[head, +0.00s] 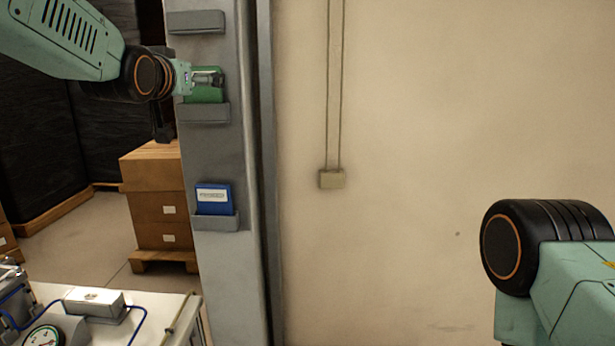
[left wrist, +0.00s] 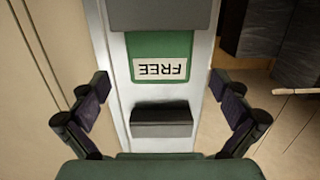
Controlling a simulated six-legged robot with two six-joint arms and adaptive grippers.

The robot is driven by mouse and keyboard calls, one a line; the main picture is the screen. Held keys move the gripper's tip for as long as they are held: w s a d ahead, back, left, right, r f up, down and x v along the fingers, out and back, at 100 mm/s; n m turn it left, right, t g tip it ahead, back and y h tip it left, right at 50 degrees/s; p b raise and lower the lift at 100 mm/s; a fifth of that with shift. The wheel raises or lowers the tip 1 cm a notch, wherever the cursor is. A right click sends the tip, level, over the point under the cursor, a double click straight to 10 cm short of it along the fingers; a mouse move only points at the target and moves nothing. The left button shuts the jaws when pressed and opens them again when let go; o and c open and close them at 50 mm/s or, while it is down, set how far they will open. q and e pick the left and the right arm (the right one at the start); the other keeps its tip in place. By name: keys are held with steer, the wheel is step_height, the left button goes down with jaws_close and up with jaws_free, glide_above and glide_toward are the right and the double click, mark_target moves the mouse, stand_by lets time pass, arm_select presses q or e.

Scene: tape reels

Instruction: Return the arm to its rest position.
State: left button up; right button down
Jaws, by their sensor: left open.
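My left gripper (head: 207,80) is at the upper left of the head view, in front of a grey column. In the left wrist view its two fingers (left wrist: 160,97) are spread wide with nothing between them. A green card (head: 205,96) sits in the middle holder (head: 204,113) on the column, partly hidden by the gripper. In the left wrist view the green card (left wrist: 160,48) appears upside down and reads "FREE". My right gripper is out of view; only a part of my right arm shows at the lower right.
A blue card (head: 213,206) sits in the lower holder (head: 215,222); the upper holder (head: 196,22) is empty. Cardboard boxes (head: 153,190) stand on a pallet behind the column. A white table (head: 165,310) with equipment is at the lower left. The wall at right has a small box (head: 331,180).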

arm_select(q)
steer(key=s, duration=0.4)
steer(key=w+r+p, duration=0.1)
steer(key=w, duration=0.1)
steer(key=w+r, duration=0.1)
steer(key=w, duration=0.1)
steer(key=w+r+p, duration=0.1)
steer(key=w, duration=0.1)
steer(key=shift+w+r+p, duration=0.35)
steer(key=shift+r, duration=0.05)
steer(key=s, duration=0.8)
steer(key=shift+s+f, duration=0.15)
steer(key=shift+s, duration=0.1)
steer(key=shift+s, duration=0.15)
steer(key=shift+f, duration=0.1)
